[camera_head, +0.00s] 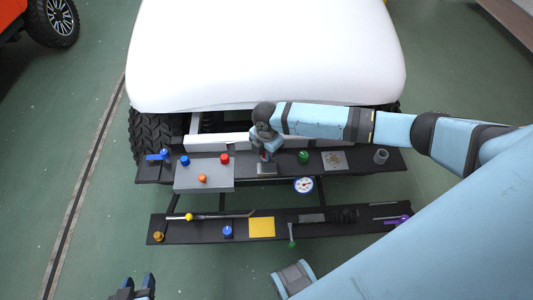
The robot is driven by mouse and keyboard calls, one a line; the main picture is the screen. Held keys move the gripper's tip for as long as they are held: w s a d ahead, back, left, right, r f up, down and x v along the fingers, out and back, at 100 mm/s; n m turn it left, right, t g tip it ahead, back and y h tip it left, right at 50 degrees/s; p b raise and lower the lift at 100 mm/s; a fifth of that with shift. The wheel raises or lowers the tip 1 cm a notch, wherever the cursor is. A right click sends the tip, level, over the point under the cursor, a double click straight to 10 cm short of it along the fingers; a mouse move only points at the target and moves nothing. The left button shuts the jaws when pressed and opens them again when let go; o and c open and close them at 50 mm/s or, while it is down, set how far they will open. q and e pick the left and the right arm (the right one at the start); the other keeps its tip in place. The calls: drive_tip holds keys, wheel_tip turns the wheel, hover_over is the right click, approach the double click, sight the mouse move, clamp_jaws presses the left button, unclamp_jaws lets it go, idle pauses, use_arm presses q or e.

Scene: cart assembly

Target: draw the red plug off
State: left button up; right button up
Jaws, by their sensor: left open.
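The red plug (224,158) stands on the grey panel (212,183) at the left of the upper black shelf, near the panel's back edge. My right gripper (266,158) points down to the right of the red plug, apart from it, just above a small grey metal block (267,170). Its fingers are too small and shaded to show whether they are open or shut.
On the same panel are a blue plug (184,160) and an orange plug (202,179). A blue valve handle (158,155), green knob (303,157) and gauge (304,185) are nearby. The lower shelf (190,231) holds tools and a yellow pad (261,227). A white cart body (265,50) rises behind.

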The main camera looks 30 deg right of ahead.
clamp_jaws()
drive_tip(key=shift+r+p, duration=0.3)
drive_tip(key=shift+r, duration=0.05)
wheel_tip(320, 180, up, 5)
drive_tip(key=p, duration=0.5)
drive_tip(key=shift+f, duration=0.15)
drive_tip(key=shift+f, duration=0.1)
